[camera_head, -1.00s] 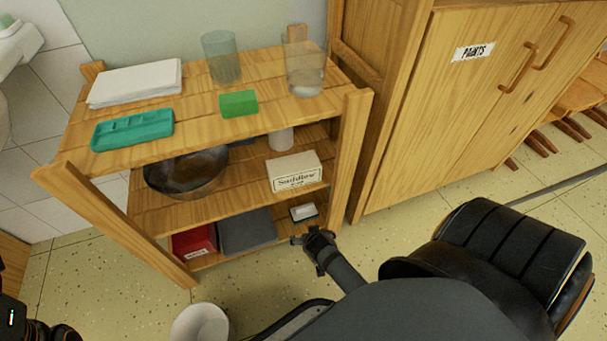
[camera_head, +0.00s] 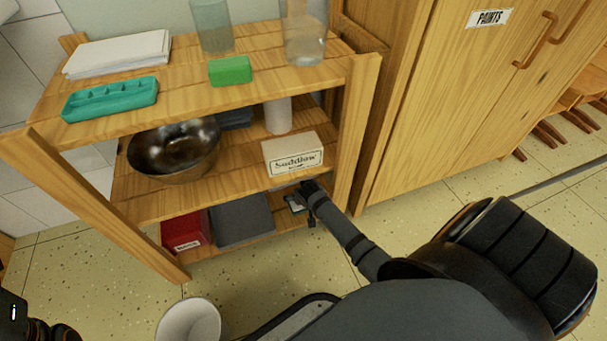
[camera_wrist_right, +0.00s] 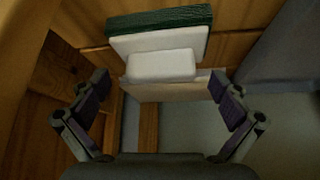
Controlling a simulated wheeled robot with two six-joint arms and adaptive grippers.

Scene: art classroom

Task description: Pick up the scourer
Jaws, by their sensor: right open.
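The scourer, a pale block with a raised white grip and a dark green pad (camera_wrist_right: 160,40), lies on the bottom shelf at its right end. In the head view only a small part of the scourer (camera_head: 294,203) shows beside my right gripper (camera_head: 311,194). In the right wrist view my right gripper (camera_wrist_right: 162,84) is open, its fingers apart on either side of the white grip and nearer the camera. I see no grasp on it. My left gripper is not in view; only a dark part of my left arm shows at the lower left.
The wooden shelf unit (camera_head: 205,112) has a middle shelf with a white labelled box (camera_head: 293,155) just above my gripper. A grey block (camera_head: 242,219) and red box (camera_head: 185,231) stand left of the scourer. A white bin (camera_head: 189,322) is on the floor; a cupboard (camera_head: 440,110) stands right.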

